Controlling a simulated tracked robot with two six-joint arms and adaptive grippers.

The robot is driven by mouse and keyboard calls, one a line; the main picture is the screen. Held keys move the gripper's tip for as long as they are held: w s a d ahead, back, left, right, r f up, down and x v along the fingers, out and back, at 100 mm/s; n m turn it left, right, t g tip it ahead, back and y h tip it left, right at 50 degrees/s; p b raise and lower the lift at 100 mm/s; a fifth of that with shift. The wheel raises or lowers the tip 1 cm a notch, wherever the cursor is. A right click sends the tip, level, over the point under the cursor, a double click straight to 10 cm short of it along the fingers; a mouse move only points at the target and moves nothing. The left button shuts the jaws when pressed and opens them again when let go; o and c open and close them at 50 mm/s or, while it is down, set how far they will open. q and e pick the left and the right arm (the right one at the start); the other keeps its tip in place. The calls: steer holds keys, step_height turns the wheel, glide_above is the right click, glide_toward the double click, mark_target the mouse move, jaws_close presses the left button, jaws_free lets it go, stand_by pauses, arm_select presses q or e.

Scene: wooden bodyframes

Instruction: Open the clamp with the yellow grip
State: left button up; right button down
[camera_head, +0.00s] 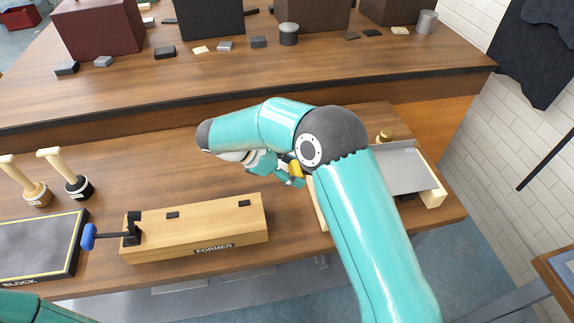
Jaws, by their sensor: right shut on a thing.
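My right arm reaches in from the lower right and bends over the bench. My right gripper (290,180) points down and is shut on the yellow grip (295,169), of which only a small part shows. The rest of the clamp with the yellow grip is hidden behind my gripper and arm, so I cannot tell how its jaw stands. A wooden frame with a grey metal plate (402,168) lies right beside this spot, partly covered by my forearm. Only a piece of my left arm shows at the bottom left; its gripper is out of view.
A wooden block marked FORMER (200,225) carries a black clamp with a blue knob (88,237). A dark BLOCK board (40,245) and two wooden-handled tools (66,173) stand at the left. A brass knob (385,135) is behind the plate. Boxes line the back shelf.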

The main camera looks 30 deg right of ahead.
steer(key=shift+a+f, duration=0.3)
steer(key=shift+f, duration=0.4)
steer(key=shift+c, duration=1.2)
jaws_free()
steer(key=shift+a, duration=0.15)
steer(key=shift+r, duration=0.1)
steer(key=v, duration=1.1)
steer(key=shift+a+r, duration=0.15)
steer(key=shift+r, duration=0.15)
steer(key=shift+w, duration=0.15)
